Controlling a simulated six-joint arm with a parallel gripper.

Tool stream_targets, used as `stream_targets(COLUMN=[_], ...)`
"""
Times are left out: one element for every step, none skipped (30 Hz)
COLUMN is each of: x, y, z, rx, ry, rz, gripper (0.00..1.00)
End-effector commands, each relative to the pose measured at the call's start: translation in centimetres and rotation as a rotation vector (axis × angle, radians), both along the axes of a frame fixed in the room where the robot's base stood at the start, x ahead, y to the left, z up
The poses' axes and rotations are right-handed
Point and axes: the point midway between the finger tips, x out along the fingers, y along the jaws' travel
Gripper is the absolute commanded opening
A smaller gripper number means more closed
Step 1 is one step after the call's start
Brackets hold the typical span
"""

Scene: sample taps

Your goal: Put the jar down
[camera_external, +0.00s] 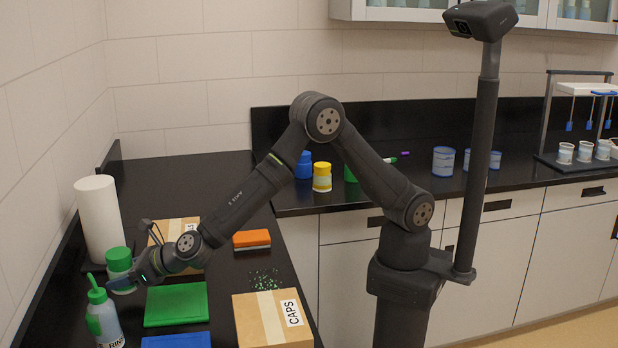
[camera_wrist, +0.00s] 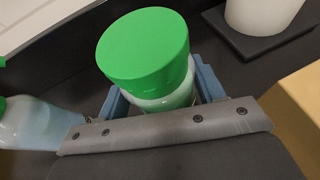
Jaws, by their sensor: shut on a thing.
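A jar with a green lid (camera_external: 119,261) and a pale body is at the left end of the black counter. My gripper (camera_external: 125,284) is shut on it, low on its body. In the wrist view the jar's green lid (camera_wrist: 144,48) faces the camera, and blue fingers stand on both sides of the pale body (camera_wrist: 165,101). The jar looks close to upright. Its base is hidden, so I cannot tell whether it touches the counter.
A rinse bottle with a green top (camera_external: 103,318) stands close in front of the jar. A paper towel roll (camera_external: 99,217) stands behind it. A green mat (camera_external: 176,304), a blue item (camera_external: 176,341), a CAPS box (camera_external: 272,321), another box (camera_external: 176,230) and an orange sponge (camera_external: 251,239) lie to the right.

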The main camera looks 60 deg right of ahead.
Motion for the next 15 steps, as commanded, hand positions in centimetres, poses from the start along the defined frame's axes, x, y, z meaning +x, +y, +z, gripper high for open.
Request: stream_targets(x=[0.0, 0.0, 0.0, 0.0, 0.0, 0.0, 0.0, 0.0, 0.0, 0.0, 0.0, 0.0, 0.0, 0.0, 0.0], y=[0.0, 0.0, 0.0, 0.0, 0.0, 0.0, 0.0, 0.0, 0.0, 0.0, 0.0, 0.0, 0.0, 0.0, 0.0], z=[-0.9, -1.5, -2.0, -2.5, -2.9, -3.2, -3.4, -3.5, -3.6, -3.6, -3.6, -3.6, -3.6, -3.5, -3.6], rx=[-0.005, -0.004, -0.005, -0.005, -0.004, -0.003, -0.003, -0.002, -0.001, 0.000, 0.000, 0.000, 0.000, 0.000, 0.000], ry=[0.001, 0.001, 0.001, 0.001, 0.001, 0.000, 0.000, 0.000, 0.001, 0.001, 0.000, 0.000, 0.000, 0.000, 0.000], rz=[0.001, 0.000, 0.001, 0.001, 0.000, 0.001, 0.001, 0.001, 0.001, 0.001, 0.001, 0.001, 0.001, 0.001, 0.001], gripper=[0.34, 0.34, 0.34, 0.34, 0.34, 0.34, 0.34, 0.34, 0.34, 0.34, 0.34, 0.34, 0.34, 0.34, 0.34])
